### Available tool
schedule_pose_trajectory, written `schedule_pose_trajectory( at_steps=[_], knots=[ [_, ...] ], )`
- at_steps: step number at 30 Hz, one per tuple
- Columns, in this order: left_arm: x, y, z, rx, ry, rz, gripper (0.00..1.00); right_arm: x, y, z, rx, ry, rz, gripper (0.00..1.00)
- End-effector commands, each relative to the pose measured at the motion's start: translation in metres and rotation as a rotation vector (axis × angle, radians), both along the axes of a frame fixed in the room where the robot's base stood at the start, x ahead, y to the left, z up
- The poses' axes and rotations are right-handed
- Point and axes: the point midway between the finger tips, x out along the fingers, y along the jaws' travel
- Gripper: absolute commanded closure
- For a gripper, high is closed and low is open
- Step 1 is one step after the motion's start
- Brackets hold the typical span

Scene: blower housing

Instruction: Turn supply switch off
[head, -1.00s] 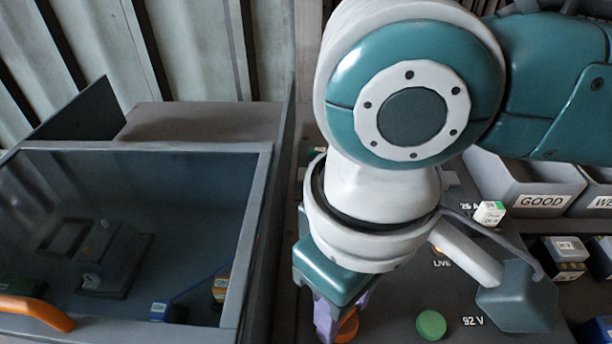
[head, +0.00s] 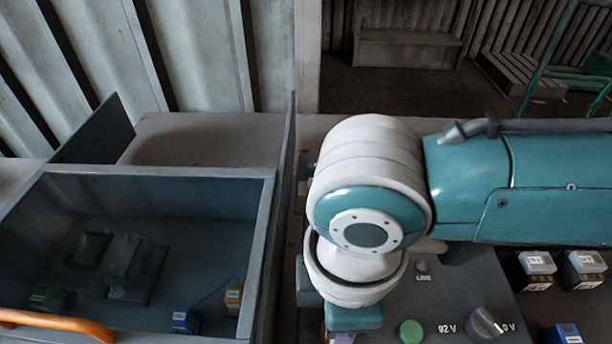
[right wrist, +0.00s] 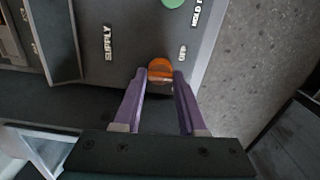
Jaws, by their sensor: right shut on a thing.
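The supply switch is an orange round knob (right wrist: 160,68) on the dark panel, beside the white SUPPLY label (right wrist: 108,43) in the right wrist view. A shorter white label, too small to read surely, lies on its other side. My right gripper (right wrist: 162,76) has its two purple fingers on either side of the knob and is shut on it. My left gripper is in neither view.
A green button (head: 411,331) and a grey knob (head: 485,323) sit on the panel right of my arm. Small block-like parts (head: 537,263) stand further right. A grey box (head: 268,215) with an orange handle (head: 50,320) stands left, beyond an upright divider.

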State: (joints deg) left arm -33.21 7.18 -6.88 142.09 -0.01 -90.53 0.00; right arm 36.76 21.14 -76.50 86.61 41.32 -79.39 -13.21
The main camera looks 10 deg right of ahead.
Motion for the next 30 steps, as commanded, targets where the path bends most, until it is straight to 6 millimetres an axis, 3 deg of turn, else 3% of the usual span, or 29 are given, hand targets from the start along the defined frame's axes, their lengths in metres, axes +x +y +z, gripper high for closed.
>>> schedule_pose_trajectory(
  at_steps=[18, 30],
  knots=[
    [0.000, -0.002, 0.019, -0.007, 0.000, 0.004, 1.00, 0.000, 0.001, 0.001, 0.003, 0.000, 0.543, 1.00],
    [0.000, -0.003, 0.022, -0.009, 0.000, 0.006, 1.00, 0.000, 0.002, 0.001, 0.004, 0.001, 0.719, 1.00]
  ],
)
